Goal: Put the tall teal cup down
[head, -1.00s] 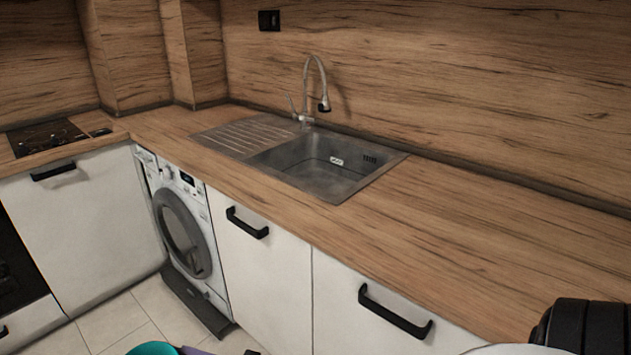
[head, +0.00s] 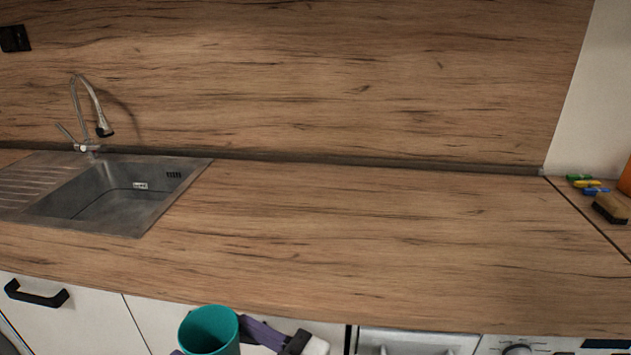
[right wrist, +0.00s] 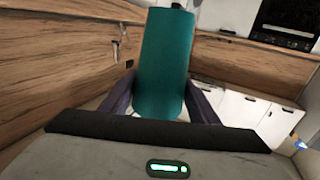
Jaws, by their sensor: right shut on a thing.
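The tall teal cup (head: 209,332) is at the bottom of the head view, upright or nearly so, with its open rim up. It is in front of the white cabinet fronts, short of the counter's front edge. My right gripper (head: 215,343) is shut on it, with a purple finger showing beside it. In the right wrist view the cup (right wrist: 165,62) stands between the two purple fingers of my right gripper (right wrist: 160,105). The wooden counter (head: 330,235) stretches across the head view. My left gripper is not in view.
The counter is bare from the sink (head: 125,195) at the left to a seam at the right. A tap (head: 90,115) stands behind the sink. A wooden splashback (head: 330,80) rises behind.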

